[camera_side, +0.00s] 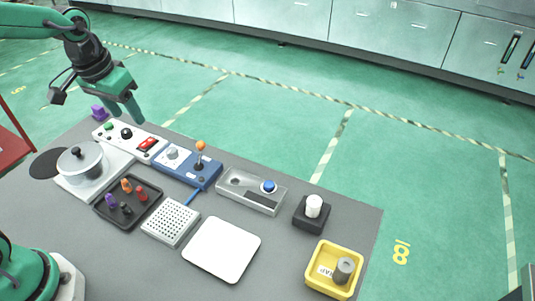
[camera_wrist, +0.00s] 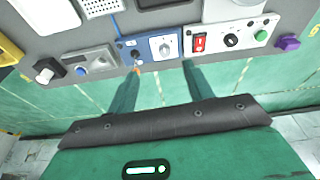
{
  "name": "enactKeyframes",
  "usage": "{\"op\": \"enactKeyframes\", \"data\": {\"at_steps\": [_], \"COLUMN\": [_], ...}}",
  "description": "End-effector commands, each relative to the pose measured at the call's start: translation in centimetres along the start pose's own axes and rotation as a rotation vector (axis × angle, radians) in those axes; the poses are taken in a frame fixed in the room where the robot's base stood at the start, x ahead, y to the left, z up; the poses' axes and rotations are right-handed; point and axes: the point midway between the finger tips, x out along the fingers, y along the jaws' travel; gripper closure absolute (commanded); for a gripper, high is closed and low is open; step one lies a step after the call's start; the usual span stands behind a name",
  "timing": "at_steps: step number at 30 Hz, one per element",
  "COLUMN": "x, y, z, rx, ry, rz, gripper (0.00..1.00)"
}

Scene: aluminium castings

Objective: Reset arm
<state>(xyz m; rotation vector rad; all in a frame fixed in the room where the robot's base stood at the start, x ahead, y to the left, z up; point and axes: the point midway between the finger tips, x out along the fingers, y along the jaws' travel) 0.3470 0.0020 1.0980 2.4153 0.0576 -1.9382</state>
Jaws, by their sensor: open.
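My gripper (camera_side: 126,110) hangs in the air at the table's far left edge, over the back of the white panel. Its two green fingers are apart with nothing between them. In the wrist view the fingers (camera_wrist: 160,72) point toward the table edge, with the blue panel beyond them. The white control panel (camera_side: 130,139) carries a green button, a black knob and a red switch. The blue panel (camera_side: 200,177) beside it has a grey knob and an orange-topped joystick (camera_side: 200,152).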

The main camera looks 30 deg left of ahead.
Motion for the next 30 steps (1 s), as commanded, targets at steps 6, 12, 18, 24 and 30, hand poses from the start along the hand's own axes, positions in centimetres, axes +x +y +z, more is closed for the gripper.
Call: {"op": "enactKeyframes", "data": {"at_steps": [6, 12, 18, 24, 30], "x": [-2.7, -4.3, -5.3, -5.6, -5.7], "y": [-0.1, -0.2, -0.3, -0.4, -0.4], "z": [3.0, 5.9, 8.7, 10.6, 11.3], "rx": [0.015, 0.031, 0.044, 0.054, 0.058], "ry": [0.079, 0.146, 0.212, 0.258, 0.273], "rz": [0.004, 0.007, 0.008, 0.009, 0.009], "gripper": [0.49, 0.49, 0.49, 0.49, 0.49]}}
